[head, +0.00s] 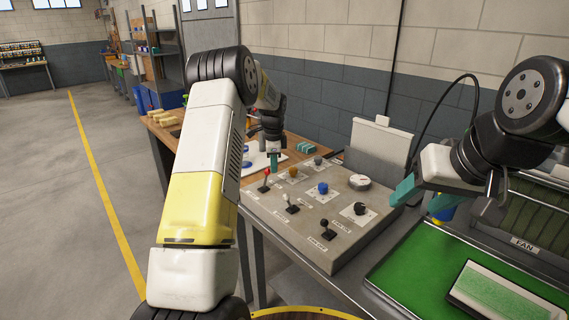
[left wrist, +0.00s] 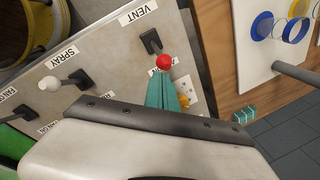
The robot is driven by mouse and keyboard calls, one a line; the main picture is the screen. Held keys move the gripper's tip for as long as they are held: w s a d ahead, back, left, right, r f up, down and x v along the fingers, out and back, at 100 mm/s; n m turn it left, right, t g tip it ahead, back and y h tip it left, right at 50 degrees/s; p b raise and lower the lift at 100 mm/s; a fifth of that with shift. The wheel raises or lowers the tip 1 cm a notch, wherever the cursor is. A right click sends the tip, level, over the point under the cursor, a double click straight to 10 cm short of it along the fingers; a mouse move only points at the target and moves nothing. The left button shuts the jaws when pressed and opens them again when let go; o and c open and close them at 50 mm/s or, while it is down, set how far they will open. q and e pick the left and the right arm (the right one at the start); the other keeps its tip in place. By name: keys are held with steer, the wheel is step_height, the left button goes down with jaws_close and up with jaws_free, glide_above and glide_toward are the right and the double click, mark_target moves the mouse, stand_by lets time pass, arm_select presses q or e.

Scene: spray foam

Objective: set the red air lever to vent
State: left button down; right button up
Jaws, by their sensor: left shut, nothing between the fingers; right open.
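The red air lever (head: 266,173) stands at the back left corner of the grey control panel (head: 322,258). In the left wrist view its red ball (left wrist: 163,62) leans away from the VENT label (left wrist: 138,13), toward my fingers and over another, partly covered label. My left gripper (head: 273,164) is shut and empty, its teal fingertips right beside the red ball. It also shows in the left wrist view (left wrist: 164,92); whether it touches the ball, I cannot tell. My right gripper (head: 421,197) is open and empty, right of the panel.
A white-knobbed spray lever (head: 291,208), a black lever (head: 327,233) and several knobs, one blue (head: 322,188), share the panel. A green tray (head: 440,258) lies at the right. A wooden bench (head: 165,130) stands behind; the floor at left is clear.

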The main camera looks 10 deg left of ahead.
arm_select(q)
steer(key=shift+s+a, duration=0.1)
steer(key=shift+s+a+r, duration=0.1)
steer(key=shift+s+a, duration=0.05)
steer(key=shift+s+t+h, duration=0.1)
steer(key=shift+t+h, duration=0.2)
steer(key=s+a+t+h, duration=0.1)
steer(key=s, duration=0.1)
steer(key=s+a+t+h, duration=0.1)
steer(key=s+a, duration=0.1)
steer(key=shift+a+t, duration=0.1)
steer(key=shift+t, duration=0.3)
steer(key=shift+w, duration=0.1)
steer(key=shift+w+d+f, duration=0.2)
steer(key=shift+w+d, duration=0.25)
steer(key=shift+w, duration=0.05)
